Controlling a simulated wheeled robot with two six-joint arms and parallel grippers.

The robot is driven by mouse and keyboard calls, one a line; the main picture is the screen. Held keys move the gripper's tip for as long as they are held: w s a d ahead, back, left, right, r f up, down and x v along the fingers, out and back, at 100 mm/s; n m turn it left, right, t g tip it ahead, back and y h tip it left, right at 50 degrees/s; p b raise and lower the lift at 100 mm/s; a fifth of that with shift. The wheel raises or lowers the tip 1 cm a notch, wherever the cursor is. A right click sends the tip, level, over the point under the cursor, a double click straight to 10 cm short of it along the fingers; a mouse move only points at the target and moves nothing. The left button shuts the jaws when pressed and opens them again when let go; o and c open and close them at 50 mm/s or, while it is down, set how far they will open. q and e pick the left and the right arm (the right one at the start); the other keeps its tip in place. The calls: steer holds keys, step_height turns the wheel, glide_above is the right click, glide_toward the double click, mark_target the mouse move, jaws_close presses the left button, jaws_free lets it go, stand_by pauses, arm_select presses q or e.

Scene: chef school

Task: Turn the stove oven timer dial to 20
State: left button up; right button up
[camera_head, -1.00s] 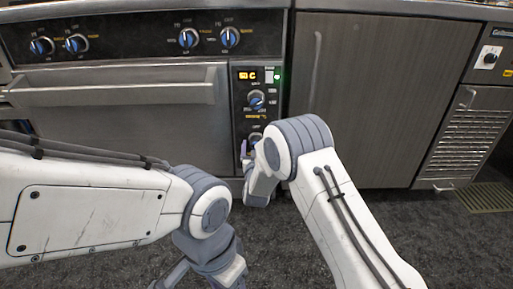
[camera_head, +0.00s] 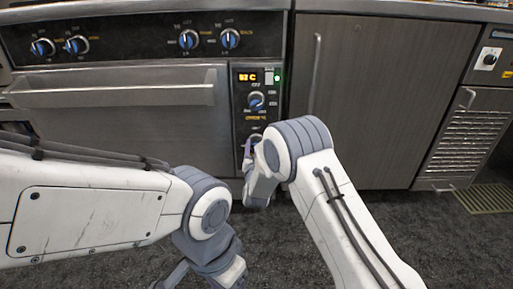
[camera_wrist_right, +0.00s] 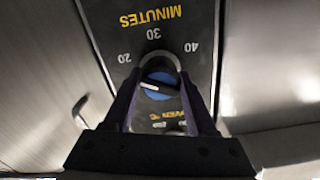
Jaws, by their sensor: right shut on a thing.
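The oven timer dial (camera_wrist_right: 160,86) has a blue centre and a white pointer line in the right wrist view. The line lies nearly level, towards the left side of the dial. The marks 20 (camera_wrist_right: 124,57), 30 (camera_wrist_right: 153,33) and 40 (camera_wrist_right: 191,47) appear upside down around it, with MINUTES above. My right gripper (camera_wrist_right: 160,95) is shut on the dial, one finger on each side. In the head view my right gripper (camera_head: 247,152) is at the lower control panel, mostly hidden by my arm. My left gripper (camera_head: 208,272) hangs at the bottom edge, its fingers unclear.
The oven door handle (camera_head: 110,95) juts out to the left. A cabinet with a vertical handle (camera_head: 314,70) stands to the right. The dark floor in front is clear.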

steer(key=o, duration=1.4)
steer(key=shift+c, duration=0.2)
steer(key=s+p, duration=0.4)
steer(key=s, duration=0.6)
steer(key=shift+s, duration=0.3)
